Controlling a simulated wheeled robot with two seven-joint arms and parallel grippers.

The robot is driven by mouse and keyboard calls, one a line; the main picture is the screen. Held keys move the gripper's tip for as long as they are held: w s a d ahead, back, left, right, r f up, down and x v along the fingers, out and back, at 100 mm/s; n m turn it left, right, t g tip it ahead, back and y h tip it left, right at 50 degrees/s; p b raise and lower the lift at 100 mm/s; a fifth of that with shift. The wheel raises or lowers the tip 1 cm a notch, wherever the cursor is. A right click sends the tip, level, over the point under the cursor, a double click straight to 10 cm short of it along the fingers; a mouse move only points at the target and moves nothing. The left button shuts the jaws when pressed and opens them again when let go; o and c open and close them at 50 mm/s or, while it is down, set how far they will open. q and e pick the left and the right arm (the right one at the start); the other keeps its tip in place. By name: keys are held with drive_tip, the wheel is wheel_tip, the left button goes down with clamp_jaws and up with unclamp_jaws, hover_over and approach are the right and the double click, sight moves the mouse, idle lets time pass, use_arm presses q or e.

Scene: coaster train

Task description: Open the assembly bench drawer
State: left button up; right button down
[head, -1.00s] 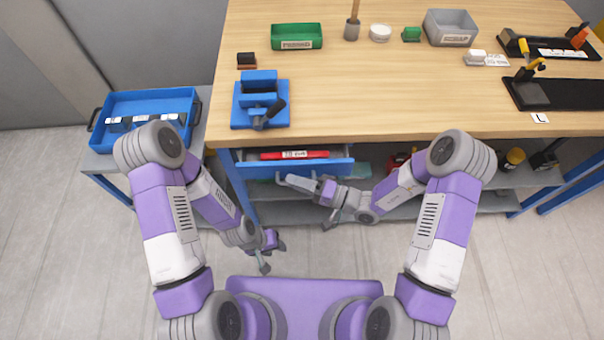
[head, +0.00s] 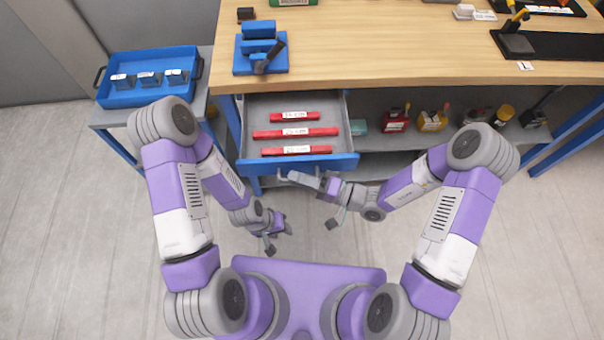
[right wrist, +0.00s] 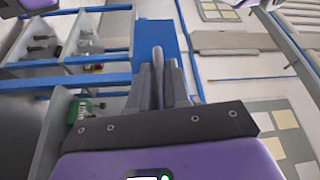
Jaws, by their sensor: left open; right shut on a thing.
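The assembly bench drawer (head: 350,160) is pulled out from under the bench top (head: 400,65). It has a blue front and a grey inside holding red labelled bars (head: 295,132). My right gripper (head: 300,179) is at the drawer front, shut on the grey drawer handle (head: 283,174), which the fingers mostly hide. In the right wrist view the closed fingers (right wrist: 158,85) are close to the blue drawer front (right wrist: 180,40). My left gripper (head: 280,238) is open and empty over the floor, below and left of the drawer.
A blue tray (head: 148,97) with several small bins stands on a side table at left. A blue fixture (head: 260,50) sits on the bench top. Bottles and jars (head: 432,121) stand on the shelf right of the drawer. The floor in front is clear.

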drive_tip(key=c, duration=1.2)
unclamp_jaws()
drive_tip(key=shift+o, duration=0.2)
drive_tip(key=shift+d, duration=0.1)
drive_tip(key=p+v, duration=0.1)
drive_tip(key=v, duration=0.6)
drive_tip(key=shift+d, duration=0.2)
drive_tip(key=shift+s, duration=0.1)
